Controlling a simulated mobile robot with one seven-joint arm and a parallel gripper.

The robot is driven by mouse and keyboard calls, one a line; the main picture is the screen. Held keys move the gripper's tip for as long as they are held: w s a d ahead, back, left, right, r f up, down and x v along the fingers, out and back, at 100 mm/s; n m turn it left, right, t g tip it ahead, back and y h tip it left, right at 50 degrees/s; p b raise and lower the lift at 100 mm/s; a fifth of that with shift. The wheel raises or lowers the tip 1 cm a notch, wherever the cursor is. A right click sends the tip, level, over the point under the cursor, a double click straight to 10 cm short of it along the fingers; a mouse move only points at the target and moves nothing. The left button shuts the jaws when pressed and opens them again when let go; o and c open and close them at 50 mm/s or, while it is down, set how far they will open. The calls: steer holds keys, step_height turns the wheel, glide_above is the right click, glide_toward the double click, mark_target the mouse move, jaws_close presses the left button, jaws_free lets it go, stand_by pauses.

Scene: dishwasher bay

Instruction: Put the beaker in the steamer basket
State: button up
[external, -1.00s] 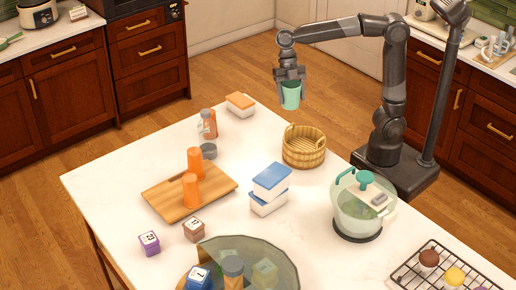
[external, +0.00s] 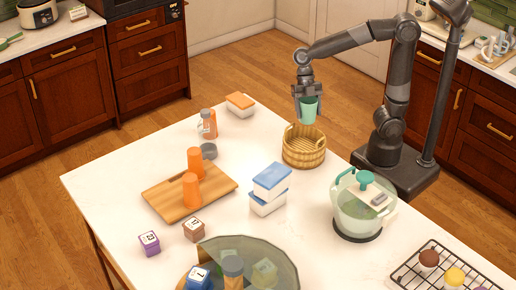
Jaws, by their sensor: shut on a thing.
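The beaker (external: 309,112) is a small green cup, held upright. My gripper (external: 308,98) points down and is shut on it. The steamer basket (external: 303,154) is a round, woven tan basket with small side handles, standing near the far edge of the white table. In the picture the beaker is just above the basket's back rim, and I see a gap between beaker and basket floor. How exactly it lines up in depth is hard to tell. The visible inside of the basket looks empty.
Stacked blue-lidded boxes (external: 270,184) stand in front of the basket. A clear pitcher (external: 362,208) with a green handle is to the right. A cutting board (external: 160,203) with orange cups, a bottle (external: 208,124) and an orange-lidded box (external: 240,104) are to the left.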

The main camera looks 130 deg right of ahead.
steer(key=w+a+f, duration=0.4)
steer(key=w, duration=0.1)
steer(key=shift+w+a, duration=0.1)
steer(key=shift+a, duration=0.15)
steer(key=shift+f, duration=2.05)
steer(key=o, duration=1)
steer(key=shift+f, duration=0.15)
